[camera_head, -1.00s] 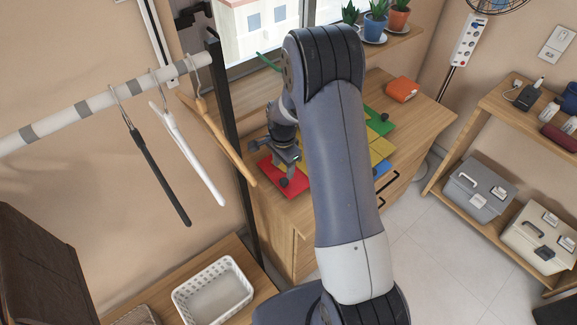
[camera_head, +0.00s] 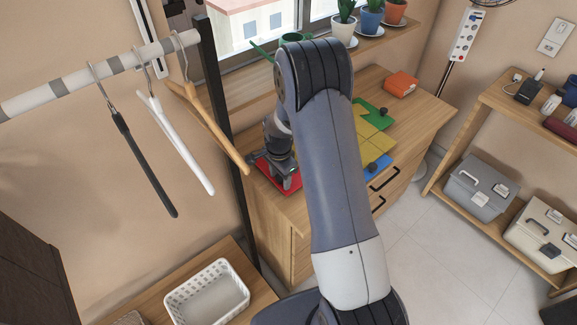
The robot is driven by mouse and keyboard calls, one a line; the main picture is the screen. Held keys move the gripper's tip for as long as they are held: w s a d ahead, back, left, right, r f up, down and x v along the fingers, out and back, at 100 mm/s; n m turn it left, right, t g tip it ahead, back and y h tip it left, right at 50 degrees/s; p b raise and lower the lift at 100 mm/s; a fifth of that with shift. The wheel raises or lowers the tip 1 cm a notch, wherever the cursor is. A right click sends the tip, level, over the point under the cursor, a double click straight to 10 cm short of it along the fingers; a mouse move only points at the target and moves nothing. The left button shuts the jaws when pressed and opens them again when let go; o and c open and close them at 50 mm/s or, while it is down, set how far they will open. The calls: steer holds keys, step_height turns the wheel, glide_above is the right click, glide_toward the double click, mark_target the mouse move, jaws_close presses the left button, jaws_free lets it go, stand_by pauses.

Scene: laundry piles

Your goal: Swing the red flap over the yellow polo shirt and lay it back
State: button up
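The red flap (camera_head: 291,187) lies low at the left end of a folding board on the wooden cabinet. My gripper (camera_head: 276,176) is over the red flap, close to it or touching it. Its fingers are small and dark, so I cannot tell whether they are open or shut on the flap's edge or knob. Yellow surface (camera_head: 374,146) shows to the right of my arm. I cannot tell how much of it is the polo shirt and how much is board. My arm hides the middle of the board.
A green flap (camera_head: 372,113) with a dark knob and a blue flap (camera_head: 378,164) lie at the board's right. An orange box (camera_head: 401,84) sits behind. Hangers on a rail (camera_head: 88,88) and a black post (camera_head: 222,120) stand close left of my gripper. Potted plants line the sill.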

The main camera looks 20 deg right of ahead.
steer(key=shift+s+f, duration=0.2)
steer(key=shift+f, duration=0.1)
steer(key=shift+c, duration=1.3)
steer(key=r, duration=0.1)
steer(key=r+p, duration=0.2)
steer(key=shift+w+d+r+y, duration=0.15)
steer(key=shift+w+d+y, duration=0.15)
steer(key=shift+d+y, duration=0.1)
steer(key=c, duration=0.4)
steer(key=shift+o, duration=0.2)
steer(key=shift+d+r, duration=0.1)
steer(key=shift+r, duration=0.2)
steer(key=shift+w+r, duration=0.1)
steer(key=r, duration=0.1)
steer(key=d+p, duration=0.1)
steer(key=r+p, duration=0.1)
steer(key=shift+w+d+r+g+y, duration=0.2)
steer(key=shift+w+r+g+y, duration=0.1)
steer(key=shift+r+y, duration=0.1)
steer(key=shift+d+r, duration=0.25)
steer(key=shift+r, duration=0.05)
steer(key=shift+p, duration=0.3)
